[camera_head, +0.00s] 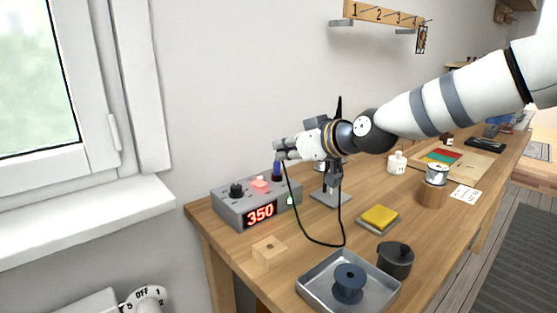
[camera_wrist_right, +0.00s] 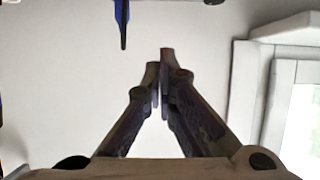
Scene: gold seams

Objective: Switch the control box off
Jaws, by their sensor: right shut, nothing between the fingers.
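The control box (camera_head: 228,212) is a grey box at the table's far left corner. Its front has a red lit display (camera_head: 262,214) reading 350. On top are a black knob (camera_head: 236,190) and a lit-looking pinkish-red switch (camera_head: 259,184); which way the switch is tipped I cannot tell. My right gripper (camera_head: 279,149) is shut and empty, above the box's right rear part and apart from the switch. Its closed fingertips (camera_wrist_right: 161,72) show against the wall in the wrist view. My left gripper is not in view.
A black cable (camera_head: 299,222) loops over the table. A wooden block (camera_head: 268,250), metal tray (camera_head: 316,292), black pot (camera_head: 395,261) and yellow sponge (camera_head: 379,216) lie nearer. The window sill (camera_head: 85,220) is left.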

